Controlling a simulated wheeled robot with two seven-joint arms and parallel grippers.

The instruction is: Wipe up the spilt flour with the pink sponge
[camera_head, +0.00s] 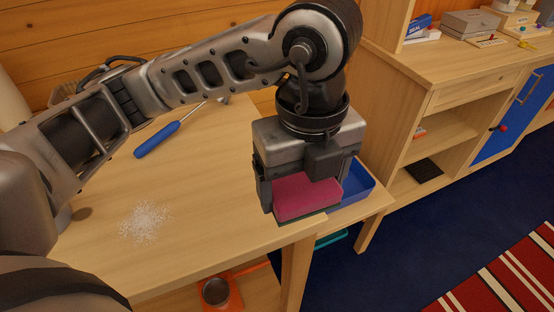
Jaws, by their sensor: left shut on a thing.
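The pink sponge (307,198) with a dark underside is held between the fingers of my left gripper (308,192), over the right end of the wooden table. The gripper is shut on it and points down. I cannot tell whether the sponge touches anything below. The spilt flour (145,222) is a loose white patch on the table's left front part, well to the left of the gripper. My right gripper is not in view.
A blue tray (359,185) sits at the table's right end, partly hidden behind the sponge and gripper. A blue-handled tool (157,139) lies farther back on the table (213,226). The tabletop between flour and gripper is clear. A wooden cabinet (412,92) stands at right.

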